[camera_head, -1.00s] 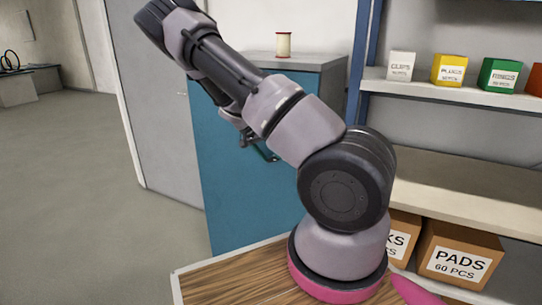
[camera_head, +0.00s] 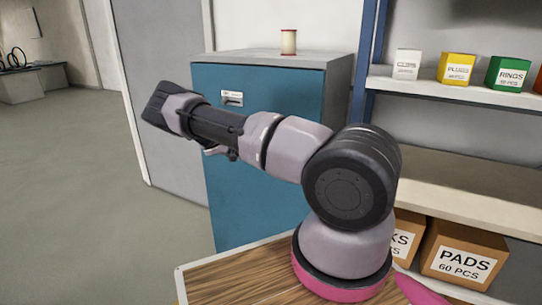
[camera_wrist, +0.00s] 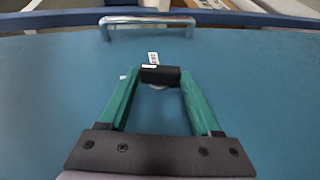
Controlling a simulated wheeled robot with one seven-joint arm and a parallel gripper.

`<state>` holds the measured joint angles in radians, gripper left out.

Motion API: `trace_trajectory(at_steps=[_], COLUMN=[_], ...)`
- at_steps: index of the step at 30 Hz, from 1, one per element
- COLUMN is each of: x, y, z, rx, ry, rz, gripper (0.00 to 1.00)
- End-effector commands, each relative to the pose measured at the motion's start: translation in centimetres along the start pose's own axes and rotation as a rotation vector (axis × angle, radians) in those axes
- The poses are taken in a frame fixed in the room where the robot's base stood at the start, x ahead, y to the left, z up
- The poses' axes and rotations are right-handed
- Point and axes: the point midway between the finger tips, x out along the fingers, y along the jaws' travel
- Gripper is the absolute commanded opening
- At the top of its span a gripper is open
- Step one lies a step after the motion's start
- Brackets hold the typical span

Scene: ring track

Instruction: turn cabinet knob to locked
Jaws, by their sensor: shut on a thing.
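The blue cabinet (camera_head: 245,200) stands behind my arm in the head view, and its front fills the wrist view (camera_wrist: 60,90). In the wrist view the black bar-shaped knob (camera_wrist: 160,75) sits across the space between the tips of my green fingers. My gripper (camera_wrist: 160,77) is shut on it. A small white marked label (camera_wrist: 153,58) shows just beyond the knob, and a bit of white shows under it. The label's print is too small to read. In the head view my arm hides the knob and most of the gripper.
A silver bar handle (camera_wrist: 148,22) lies beyond the knob. A spool (camera_head: 288,42) stands on the cabinet top. Shelves at right hold small boxes (camera_head: 456,68) and cartons (camera_head: 462,258). A wooden top (camera_head: 235,280) is in front. Floor at left is clear.

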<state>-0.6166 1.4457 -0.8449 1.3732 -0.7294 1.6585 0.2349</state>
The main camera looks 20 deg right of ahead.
Motion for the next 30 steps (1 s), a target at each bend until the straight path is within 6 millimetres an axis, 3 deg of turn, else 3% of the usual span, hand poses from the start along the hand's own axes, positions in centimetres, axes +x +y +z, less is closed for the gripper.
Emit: trace_trajectory(at_steps=[12,29,30], x=[0.07,0.13,0.13], y=[-0.63,-0.65,-0.65], z=[0.07,0.10,0.10], rx=[-0.076,-0.088,-0.088], ry=[0.000,-0.002,-0.002], rz=[0.180,0.205,0.205], gripper=[0.09,0.09,0.76])
